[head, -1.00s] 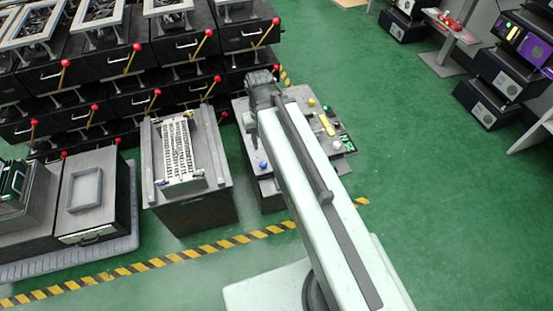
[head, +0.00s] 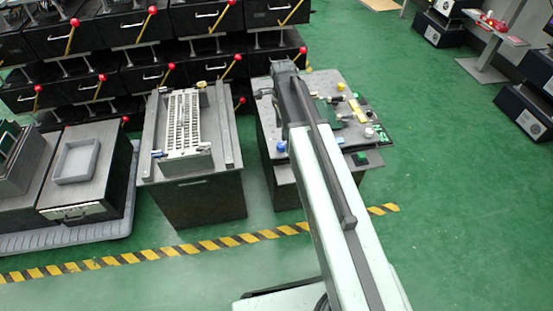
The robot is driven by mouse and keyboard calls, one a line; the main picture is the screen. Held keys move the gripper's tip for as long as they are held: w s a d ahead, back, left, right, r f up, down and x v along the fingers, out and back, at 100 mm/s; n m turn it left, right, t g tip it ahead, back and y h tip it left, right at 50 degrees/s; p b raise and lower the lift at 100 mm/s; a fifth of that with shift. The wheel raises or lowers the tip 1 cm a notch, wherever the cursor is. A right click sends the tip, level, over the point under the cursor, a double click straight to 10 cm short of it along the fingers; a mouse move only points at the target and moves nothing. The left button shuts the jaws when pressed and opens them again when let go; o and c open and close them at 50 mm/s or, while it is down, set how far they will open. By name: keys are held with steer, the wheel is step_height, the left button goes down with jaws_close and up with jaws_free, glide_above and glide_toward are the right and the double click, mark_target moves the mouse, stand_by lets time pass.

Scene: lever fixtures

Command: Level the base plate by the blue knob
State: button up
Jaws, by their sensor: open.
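The blue knob (head: 281,146) is at the front left corner of the grey base plate (head: 319,80), just left of my arm in the head view. The plate lies on a dark stand, and my arm crosses over it and hides part of its middle. My gripper (head: 281,118) is at the far end of the arm, over the plate's left part and beyond the blue knob in the picture. It is open, but its jaws are mostly hidden by the arm. No contact with the knob shows. Whether the plate is level I cannot tell.
A yellow knob (head: 340,86) and a white knob (head: 369,132) are on the plate's right side. A cabinet with a slotted white rack (head: 188,118) stands close on the left. Black drawer units with red-tipped levers are behind.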

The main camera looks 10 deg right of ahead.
mark_target(281, 145)
steer(key=shift+w+f+m, duration=0.3)
steer(key=shift+f+m, duration=0.1)
step_height(281, 145, down, 8)
steer(key=b, duration=0.7)
steer(key=shift+b, duration=0.4)
steer(key=shift+r, duration=0.15)
